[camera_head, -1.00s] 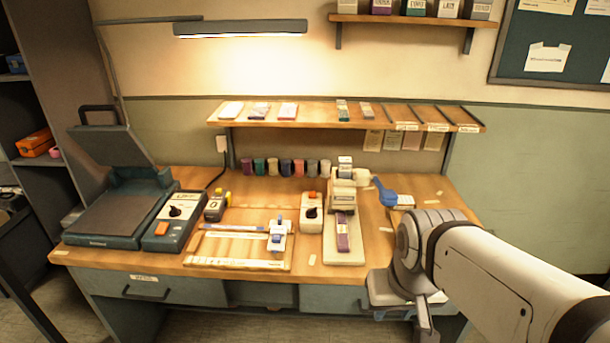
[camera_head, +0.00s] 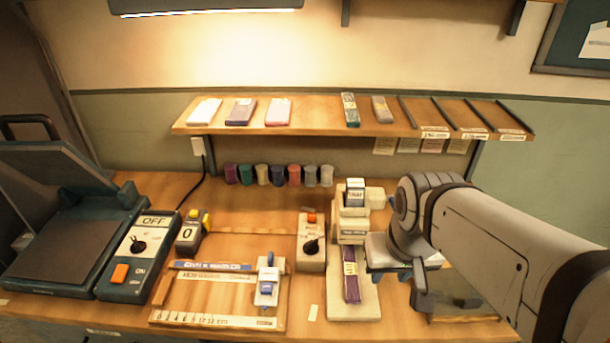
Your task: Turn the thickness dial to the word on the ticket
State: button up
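A cream control box (camera_head: 311,258) with a black pointer knob (camera_head: 311,246) and an orange button stands mid-bench. A larger dark box (camera_head: 138,262) at the left has a black knob (camera_head: 138,247), an orange switch and a plate reading OFF. I cannot read which one is marked thickness. A small white card (camera_head: 355,190) with dark print, possibly the ticket, stands on top of the cream machine (camera_head: 353,230); its word is too small to read surely. My gripper (camera_head: 424,300) hangs over the bench right of that machine, apart from both knobs. Its finger opening is not clear.
A purple strip (camera_head: 351,282) lies on the machine's base. A wooden cutting board (camera_head: 215,290) with a blue-and-white slider (camera_head: 267,283) lies left of the cream box. A teal press (camera_head: 60,245) stands far left. A raised shelf (camera_head: 330,130) spans the back above several coloured spools.

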jog(key=shift+s, duration=0.15)
jog(key=m+g+p, duration=0.3)
jog(key=m+p, duration=0.3)
jog(key=m, duration=0.3)
send_near(311, 242)
jog(key=shift+s+d+f, duration=0.15)
jog(key=shift+d+f, duration=0.05)
jog(key=shift+a+f, duration=0.15)
jog(key=shift+f, duration=0.2)
jog(key=shift+f+m, duration=0.3)
jog(key=shift+f, duration=0.05)
notch_tip(311, 242, down, 7)
jog(key=shift+p, duration=0.55)
jog(key=shift+c, duration=0.2)
